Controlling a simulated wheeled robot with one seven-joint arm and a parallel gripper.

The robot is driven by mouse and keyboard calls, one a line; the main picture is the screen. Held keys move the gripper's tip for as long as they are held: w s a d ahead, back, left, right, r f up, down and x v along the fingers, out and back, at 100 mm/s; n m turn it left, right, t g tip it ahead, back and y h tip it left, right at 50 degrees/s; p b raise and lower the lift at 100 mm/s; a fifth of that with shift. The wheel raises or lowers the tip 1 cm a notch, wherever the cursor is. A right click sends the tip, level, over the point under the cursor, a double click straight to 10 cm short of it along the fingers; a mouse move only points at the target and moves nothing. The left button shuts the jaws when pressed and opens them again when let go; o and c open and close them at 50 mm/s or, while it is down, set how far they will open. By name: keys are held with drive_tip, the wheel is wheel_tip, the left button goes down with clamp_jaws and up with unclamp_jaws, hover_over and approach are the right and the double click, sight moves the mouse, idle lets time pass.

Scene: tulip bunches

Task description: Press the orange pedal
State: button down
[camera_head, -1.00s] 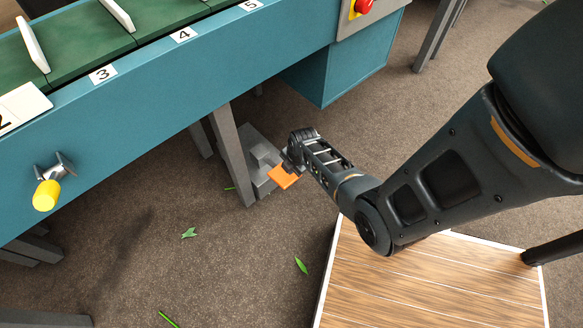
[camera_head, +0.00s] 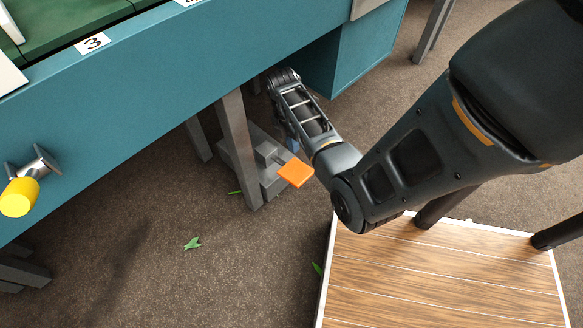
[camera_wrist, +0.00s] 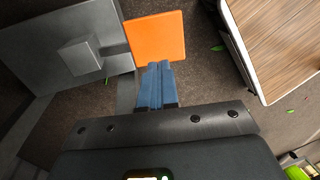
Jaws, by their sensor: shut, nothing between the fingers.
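The orange pedal (camera_head: 295,173) is a flat square plate on a grey metal base (camera_head: 240,160) on the floor beside a table leg. In the wrist view the orange pedal (camera_wrist: 157,40) lies just beyond my fingertips, with the grey base (camera_wrist: 60,50) to its left. My gripper (camera_wrist: 158,68) is shut and empty, its blue fingers together near the pedal's lower edge in that picture. I cannot tell whether they touch it. In the head view my wrist hides most of the fingers; a bit of blue shows behind the pedal.
The blue conveyor table (camera_head: 170,80) stands above the pedal, with a leg (camera_head: 240,145) close to it. A yellow knob (camera_head: 19,196) juts from its side. A wooden platform (camera_head: 440,275) lies to the right. Leaf scraps (camera_head: 192,243) lie on otherwise open floor.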

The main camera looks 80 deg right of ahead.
sight(299, 172)
idle(0.3)
drive_tip(key=f+b, duration=0.1)
drive_tip(key=f, duration=0.2)
drive_tip(key=s+f+b, duration=0.1)
drive_tip(key=f+b, duration=0.1)
drive_tip(key=f, duration=0.1)
drive_tip(key=a+f+b, duration=0.1)
drive_tip(key=f+b, duration=0.1)
drive_tip(key=f, duration=0.1)
drive_tip(key=shift+s+f, duration=0.35)
